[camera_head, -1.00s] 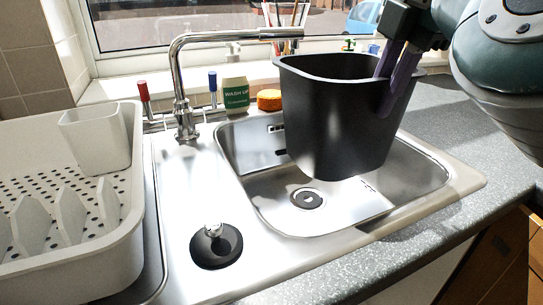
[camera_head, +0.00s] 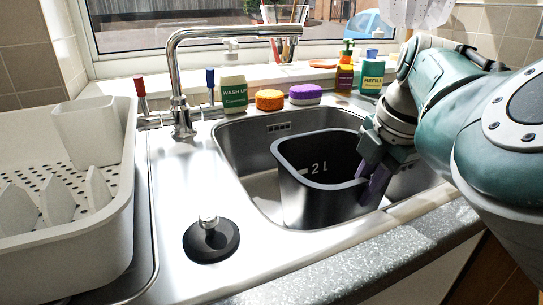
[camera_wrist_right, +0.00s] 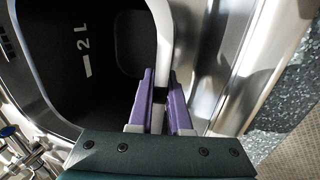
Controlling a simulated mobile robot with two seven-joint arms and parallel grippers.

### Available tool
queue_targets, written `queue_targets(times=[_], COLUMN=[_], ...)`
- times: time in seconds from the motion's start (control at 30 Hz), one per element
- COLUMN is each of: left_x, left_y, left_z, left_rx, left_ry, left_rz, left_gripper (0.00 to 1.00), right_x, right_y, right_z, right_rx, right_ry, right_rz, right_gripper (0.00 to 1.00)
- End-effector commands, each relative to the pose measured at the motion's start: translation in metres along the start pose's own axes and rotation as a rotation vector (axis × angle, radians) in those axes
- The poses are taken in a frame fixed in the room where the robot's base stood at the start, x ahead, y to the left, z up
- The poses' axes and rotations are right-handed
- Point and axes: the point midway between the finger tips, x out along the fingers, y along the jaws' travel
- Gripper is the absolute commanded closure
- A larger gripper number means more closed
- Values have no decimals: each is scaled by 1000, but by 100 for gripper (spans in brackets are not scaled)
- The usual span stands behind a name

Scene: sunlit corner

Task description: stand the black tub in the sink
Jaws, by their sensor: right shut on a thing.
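The black tub (camera_head: 318,196) is upright inside the steel sink (camera_head: 232,140), with a "2 L" mark on its inner wall. Whether its base touches the sink floor cannot be told. My right gripper (camera_head: 368,178) is shut on the tub's right rim. In the right wrist view the purple fingers (camera_wrist_right: 160,105) sit on either side of the tub's pale rim (camera_wrist_right: 163,40). The tub hides the drain. My left gripper is not in view.
A chrome tap (camera_head: 180,90) stands behind the sink's left side. A black plug (camera_head: 211,240) lies on the drainer beside a white dish rack (camera_head: 120,200). A wash-up bottle (camera_head: 233,95), an orange sponge (camera_head: 269,100) and a purple sponge (camera_head: 305,95) line the back.

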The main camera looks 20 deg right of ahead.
Motion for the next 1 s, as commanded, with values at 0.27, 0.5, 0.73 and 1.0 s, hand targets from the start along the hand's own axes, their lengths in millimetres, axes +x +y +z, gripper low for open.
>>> queue_targets(times=[0.27, 0.5, 0.73, 1.0], left_x=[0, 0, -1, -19], left_y=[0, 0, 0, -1], left_z=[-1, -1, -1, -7], left_rx=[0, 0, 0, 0], left_ry=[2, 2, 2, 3], left_rz=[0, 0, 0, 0], left_gripper=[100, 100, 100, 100], right_x=[0, 0, -1, -45], right_y=[0, 0, 1, 2], right_z=[0, 0, 0, 1], right_rx=[0, 0, 0, -1], right_ry=[0, 0, 0, -4], right_rz=[0, 0, 1, 2], right_gripper=[77, 54, 54, 54])
